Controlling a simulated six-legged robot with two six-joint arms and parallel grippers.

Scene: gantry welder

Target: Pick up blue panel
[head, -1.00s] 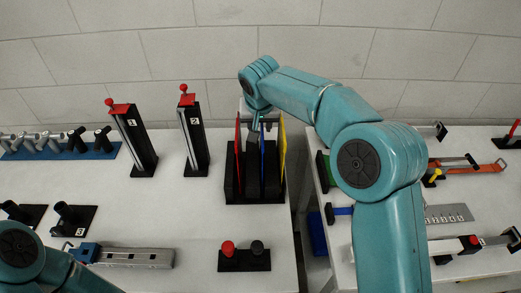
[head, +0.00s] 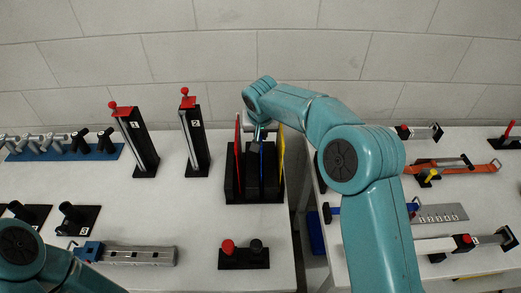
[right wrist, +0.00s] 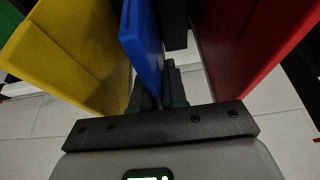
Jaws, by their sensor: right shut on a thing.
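The blue panel (head: 262,157) stands upright in the middle of a black slotted rack (head: 255,198), between a red panel and a yellow panel. My right gripper (head: 259,136) reaches down over the rack from above. In the right wrist view, its dark fingers are shut on the edge of the blue panel (right wrist: 145,42). The panel is still between its neighbours. My left arm shows at the lower left, but its gripper is out of the frame.
The red panel (head: 238,150) and yellow panel (head: 281,150) stand close on either side. Two black posts with red tops (head: 124,106) (head: 188,101) stand left of the rack. A black base with red and black knobs (head: 243,258) sits in front. A gap separates the two tables.

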